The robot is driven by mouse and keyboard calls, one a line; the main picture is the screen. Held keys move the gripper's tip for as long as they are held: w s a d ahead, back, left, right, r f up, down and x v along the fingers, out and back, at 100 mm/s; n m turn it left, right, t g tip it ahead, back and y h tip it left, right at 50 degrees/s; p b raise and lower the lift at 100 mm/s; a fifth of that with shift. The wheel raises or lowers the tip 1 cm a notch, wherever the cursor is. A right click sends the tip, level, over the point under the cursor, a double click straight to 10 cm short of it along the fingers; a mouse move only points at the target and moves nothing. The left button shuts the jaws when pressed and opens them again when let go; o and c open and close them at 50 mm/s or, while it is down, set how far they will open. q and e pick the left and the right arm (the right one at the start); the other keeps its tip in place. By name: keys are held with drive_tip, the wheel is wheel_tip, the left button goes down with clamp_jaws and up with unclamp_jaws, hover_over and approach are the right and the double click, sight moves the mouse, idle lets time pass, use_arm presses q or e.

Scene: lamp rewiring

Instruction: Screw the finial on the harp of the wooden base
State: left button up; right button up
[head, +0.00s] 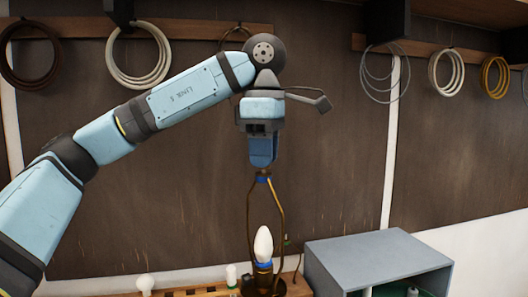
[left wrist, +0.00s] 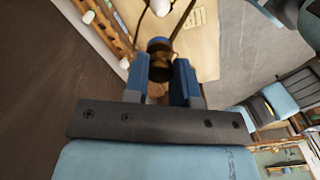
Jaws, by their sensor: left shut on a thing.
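My left gripper (head: 263,165) points straight down over the top of the brass harp (head: 281,215). Its blue fingers also show in the left wrist view (left wrist: 160,82), shut on a small brass-coloured piece, the finial (left wrist: 159,66). The finial is at the harp's top, near a blue band there; I cannot tell if it is threaded on. The harp stands upright around a white bulb (head: 263,243) with a blue collar. The wooden base (head: 262,287) below is dark and partly cut off by the frame.
A grey open-fronted box (head: 365,255) stands to the right of the lamp, with items inside. A wooden rack (head: 190,291) with bulbs is at the left. Coils of cord, including a white one (head: 139,55), hang on the back wall. Space around the harp is free.

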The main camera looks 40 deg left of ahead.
use_arm(q)
drive_tip(key=shift+r+m+p, duration=0.2)
drive_tip(key=shift+m+p, duration=0.1)
drive_tip(key=shift+p, duration=0.1)
drive_tip(key=m+p, duration=0.3)
drive_tip(key=m, duration=0.1)
drive_tip(key=shift+m, duration=0.3)
drive_tip(key=shift+f+m+p, duration=0.1)
drive_tip(key=shift+m+p, duration=0.4)
drive_tip(key=shift+m, duration=0.7)
drive_tip(key=shift+f, duration=0.1)
drive_tip(key=shift+m, duration=0.4)
drive_tip(key=shift+r+m+p, duration=0.2)
drive_tip(key=shift+m+p, duration=0.7)
drive_tip(key=shift+m, duration=0.3)
drive_tip(key=m+p, duration=0.1)
drive_tip(key=m, duration=0.4)
drive_tip(key=shift+f+p, duration=0.15)
drive_tip(key=shift+p, duration=0.15)
